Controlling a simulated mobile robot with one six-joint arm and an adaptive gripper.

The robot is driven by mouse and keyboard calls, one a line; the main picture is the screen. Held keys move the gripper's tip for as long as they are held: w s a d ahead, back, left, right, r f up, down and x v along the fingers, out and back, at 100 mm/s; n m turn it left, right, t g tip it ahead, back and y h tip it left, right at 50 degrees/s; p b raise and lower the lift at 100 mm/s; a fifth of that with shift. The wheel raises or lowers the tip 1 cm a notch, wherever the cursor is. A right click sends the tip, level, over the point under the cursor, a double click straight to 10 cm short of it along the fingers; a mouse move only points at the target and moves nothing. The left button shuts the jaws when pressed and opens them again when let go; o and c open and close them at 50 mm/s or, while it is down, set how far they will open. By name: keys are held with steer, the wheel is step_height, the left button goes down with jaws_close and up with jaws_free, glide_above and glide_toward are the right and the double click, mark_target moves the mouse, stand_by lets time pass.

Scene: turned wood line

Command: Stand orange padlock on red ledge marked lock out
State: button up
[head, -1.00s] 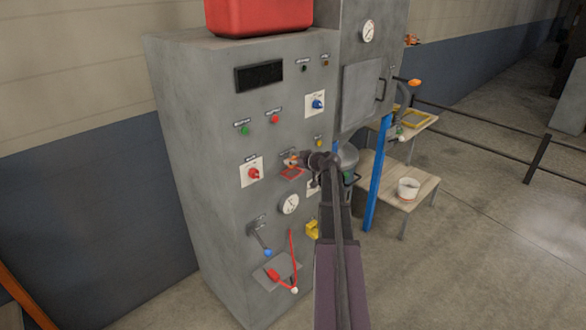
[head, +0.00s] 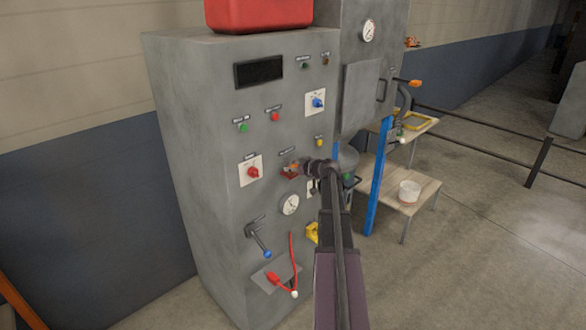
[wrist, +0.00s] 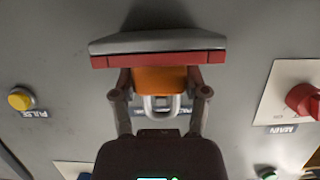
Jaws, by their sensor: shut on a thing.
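The orange padlock (wrist: 160,80) is between the two fingers of my gripper (wrist: 160,92) in the wrist view, its silver shackle pointing away from the ledge. The red ledge (wrist: 158,59) juts from the grey panel right at the padlock's base; I cannot tell whether they touch. In the head view my gripper (head: 302,167) is at the panel, shut on the padlock (head: 292,167), with the ledge (head: 289,175) just below and partly hidden. The ledge's label is mostly covered by the padlock and fingers in the wrist view.
A red rotary switch (head: 253,172) is left of the ledge and a round gauge (head: 290,204) below it. A yellow button (head: 319,142) is above right. A blue-tipped lever (head: 259,240) and a red cable (head: 292,265) are lower on the cabinet.

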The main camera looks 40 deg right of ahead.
steer(key=o, duration=1.2)
steer(key=shift+f, duration=0.1)
steer(key=shift+r, duration=0.2)
steer(key=shift+s+r+p, duration=0.1)
steer(key=shift+s+p, duration=0.15)
steer(key=shift+p, duration=0.1)
steer(key=p+v, duration=0.3)
steer(key=v, duration=0.8)
steer(key=shift+s+p, duration=0.25)
steer(key=shift+p, duration=0.15)
